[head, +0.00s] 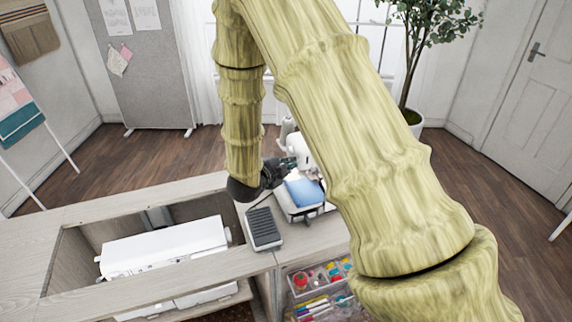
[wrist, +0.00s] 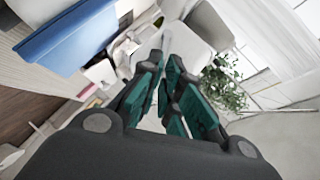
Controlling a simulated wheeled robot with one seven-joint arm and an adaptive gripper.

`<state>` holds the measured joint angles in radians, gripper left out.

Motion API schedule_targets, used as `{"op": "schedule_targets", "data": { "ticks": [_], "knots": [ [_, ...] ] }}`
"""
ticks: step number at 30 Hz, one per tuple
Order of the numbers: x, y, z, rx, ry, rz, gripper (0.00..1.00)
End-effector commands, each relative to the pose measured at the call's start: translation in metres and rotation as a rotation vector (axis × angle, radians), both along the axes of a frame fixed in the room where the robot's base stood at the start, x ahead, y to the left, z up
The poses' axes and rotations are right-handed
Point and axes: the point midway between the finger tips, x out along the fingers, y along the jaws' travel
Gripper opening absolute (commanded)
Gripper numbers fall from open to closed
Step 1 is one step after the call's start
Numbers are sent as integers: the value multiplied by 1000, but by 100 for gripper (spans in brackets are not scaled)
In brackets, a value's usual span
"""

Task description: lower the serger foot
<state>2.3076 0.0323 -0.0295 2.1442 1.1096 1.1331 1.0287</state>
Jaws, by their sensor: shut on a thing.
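The white serger (head: 302,150) stands on the right part of the cabinet top, partly hidden behind my arm. My gripper (head: 287,163) reaches it from the left. In the wrist view, the green fingers of my gripper (wrist: 164,62) converge close against the white body of the serger (wrist: 207,27). They are shut on a small part of the serger, and the fingers hide most of that part. The serger foot itself cannot be made out. A blue cloth (head: 304,191) lies at the serger's front, and it also shows in the wrist view (wrist: 68,38).
A dark pedal (head: 263,227) lies on the cabinet top left of the serger. A white sewing machine (head: 165,249) sits in the cabinet's open well. Clear trays with coloured supplies (head: 318,277) are below the front edge. A potted plant (head: 413,118) stands behind.

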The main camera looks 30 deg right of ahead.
Motion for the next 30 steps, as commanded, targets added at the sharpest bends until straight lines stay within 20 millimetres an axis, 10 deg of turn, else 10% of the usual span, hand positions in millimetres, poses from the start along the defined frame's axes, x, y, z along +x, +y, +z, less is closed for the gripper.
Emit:
{"op": "schedule_targets", "data": {
  "ticks": [30],
  "knots": [
    [-9, 2, -33, -77, -319, 0, 0]
  ]
}}
